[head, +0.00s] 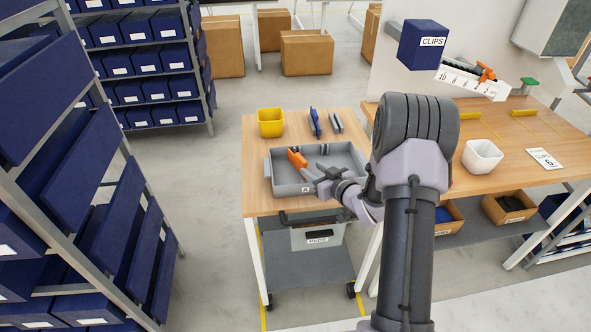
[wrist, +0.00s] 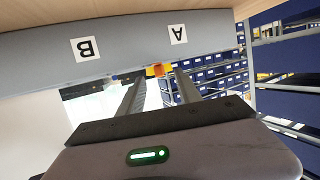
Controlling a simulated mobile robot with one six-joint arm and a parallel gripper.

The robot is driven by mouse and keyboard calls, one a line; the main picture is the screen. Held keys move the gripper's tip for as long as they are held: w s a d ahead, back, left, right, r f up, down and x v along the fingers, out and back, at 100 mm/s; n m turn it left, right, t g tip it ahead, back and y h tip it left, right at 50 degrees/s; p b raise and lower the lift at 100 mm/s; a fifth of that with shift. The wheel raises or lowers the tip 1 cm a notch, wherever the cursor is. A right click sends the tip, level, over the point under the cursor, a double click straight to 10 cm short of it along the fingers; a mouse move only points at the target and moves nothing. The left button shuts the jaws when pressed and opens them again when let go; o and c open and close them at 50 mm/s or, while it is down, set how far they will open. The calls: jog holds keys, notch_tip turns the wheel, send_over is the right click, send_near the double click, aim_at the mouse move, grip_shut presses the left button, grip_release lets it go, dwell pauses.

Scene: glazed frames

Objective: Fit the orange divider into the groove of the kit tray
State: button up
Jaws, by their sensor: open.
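The grey kit tray (head: 358,151) sits on the wooden table, with an A label on its front wall. In the wrist view the tray's front wall (wrist: 125,62) appears upside down, with A and B labels. The orange divider (head: 297,158) is at the left part of the tray in the head view; I cannot tell whether it is in a groove. A small orange piece (wrist: 158,70) shows past the tray rim between my fingers. My gripper (head: 318,176) is open at the tray's front left, close to the divider. My arm hides the tray's right front.
A yellow bin (head: 270,122), a blue item (head: 315,122) and a grey item (head: 336,122) are behind the tray. A workbench with a white container (head: 482,157) is at the right. Blue-bin shelves (head: 150,60) stand at the left. The table's front left is clear.

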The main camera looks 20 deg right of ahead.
aim_at(305, 162)
jog(key=x, duration=0.2)
jog(key=b+x, duration=0.1)
jog(key=x, duration=0.2)
jog(key=b+x, duration=0.1)
jog(key=x, duration=0.2)
jog(key=shift+w+r, duration=0.3)
jog(key=shift+r, duration=0.1)
grip_shut()
